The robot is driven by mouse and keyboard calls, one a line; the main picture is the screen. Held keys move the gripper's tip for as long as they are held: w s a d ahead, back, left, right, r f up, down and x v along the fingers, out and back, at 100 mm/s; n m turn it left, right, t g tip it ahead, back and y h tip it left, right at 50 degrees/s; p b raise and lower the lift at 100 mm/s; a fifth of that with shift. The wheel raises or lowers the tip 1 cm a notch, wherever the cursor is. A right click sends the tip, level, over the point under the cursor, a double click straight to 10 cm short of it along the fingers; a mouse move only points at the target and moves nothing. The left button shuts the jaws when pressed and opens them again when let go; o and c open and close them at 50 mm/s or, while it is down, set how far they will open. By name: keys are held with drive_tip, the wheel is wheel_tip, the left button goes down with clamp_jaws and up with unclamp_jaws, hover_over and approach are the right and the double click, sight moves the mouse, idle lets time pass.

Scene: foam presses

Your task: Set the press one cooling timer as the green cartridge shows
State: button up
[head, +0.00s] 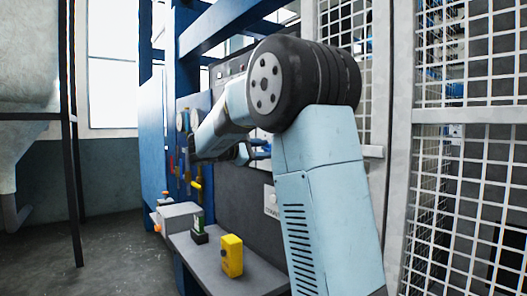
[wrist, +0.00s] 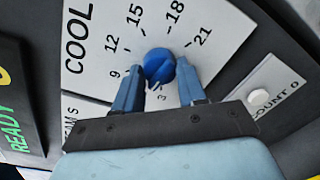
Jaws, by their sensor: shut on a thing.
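In the wrist view, the blue cooling timer knob (wrist: 159,66) sits on a white dial plate (wrist: 88,20) marked COOL. The numbers 9, 12, 15, 18 and 21 run around the knob, with a 3 below it. A small pale mark shows at the knob's lower edge, but I cannot read its setting surely. My gripper (wrist: 160,88) is shut on the knob, one blue finger on each side. In the head view, my gripper (head: 258,150) is at the dark press panel.
A yellow box (head: 232,256) stands on the grey shelf (head: 205,262). A white COUNT 0 plate (wrist: 270,88) with a round button is right of the dial, and a green READY sign (wrist: 22,130) is left. Wire mesh fencing (head: 470,190) stands at the right.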

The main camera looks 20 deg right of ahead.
drive_tip(key=shift+a+f, duration=0.15)
drive_tip(key=shift+f, duration=0.05)
drive_tip(key=o, duration=0.7)
drive_tip(key=shift+w, duration=0.1)
drive_tip(key=o, duration=0.4)
drive_tip(key=shift+r, duration=0.1)
drive_tip(key=shift+c, duration=0.2)
drive_tip(key=s+a, duration=0.2)
drive_tip(key=a, duration=1.1)
drive_tip(key=shift+a+r, duration=0.25)
drive_tip(key=shift+r, duration=0.1)
drive_tip(key=shift+s+d, duration=0.1)
drive_tip(key=shift+s, duration=0.1)
